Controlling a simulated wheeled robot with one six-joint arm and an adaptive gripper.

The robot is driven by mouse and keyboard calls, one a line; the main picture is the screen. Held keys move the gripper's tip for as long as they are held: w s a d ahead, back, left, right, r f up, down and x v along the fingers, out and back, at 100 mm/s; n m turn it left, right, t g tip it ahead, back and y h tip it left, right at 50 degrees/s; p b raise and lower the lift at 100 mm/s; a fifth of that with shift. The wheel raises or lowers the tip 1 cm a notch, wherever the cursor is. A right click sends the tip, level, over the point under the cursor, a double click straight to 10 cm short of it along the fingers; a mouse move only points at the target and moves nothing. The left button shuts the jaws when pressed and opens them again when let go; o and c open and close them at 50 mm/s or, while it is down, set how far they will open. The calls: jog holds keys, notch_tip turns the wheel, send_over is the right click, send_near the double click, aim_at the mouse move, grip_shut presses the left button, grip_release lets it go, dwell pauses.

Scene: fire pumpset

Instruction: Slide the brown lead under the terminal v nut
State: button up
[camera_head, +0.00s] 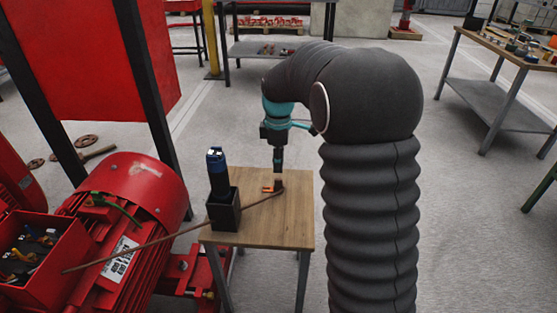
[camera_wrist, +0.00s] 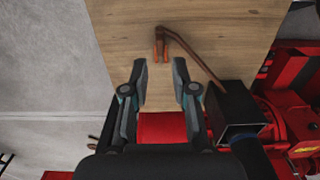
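The brown lead (camera_head: 160,241) runs from the red terminal box (camera_head: 58,262) at lower left up onto the wooden table. In the wrist view the brown lead (camera_wrist: 195,58) bends near its end, and its forked copper-orange tip (camera_wrist: 161,48) lies over the table. My gripper (camera_head: 279,168) is above the table close to that end. In the wrist view my gripper (camera_wrist: 160,68) is open, with nothing between its fingers; the forked tip shows just beyond the fingertips. Several terminals with small coloured parts show inside the box. I cannot tell which is the v nut.
A black holder (camera_head: 223,212) with a blue-and-black tool (camera_head: 216,163) stands on the left of the wooden table (camera_head: 290,221); the holder also shows in the wrist view (camera_wrist: 232,105). The red motor (camera_head: 128,225) stands left of the table. The table's right side is clear.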

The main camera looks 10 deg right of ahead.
aim_at(279, 180)
jog(key=shift+f+b, duration=2.1)
jog(key=shift+f, duration=0.7)
grip_shut()
jog(key=shift+r, duration=0.15)
jog(key=shift+r+p, duration=3.15)
jog(key=shift+r, duration=0.55)
jog(key=shift+r+p, duration=0.3)
jog(key=shift+r, duration=0.9)
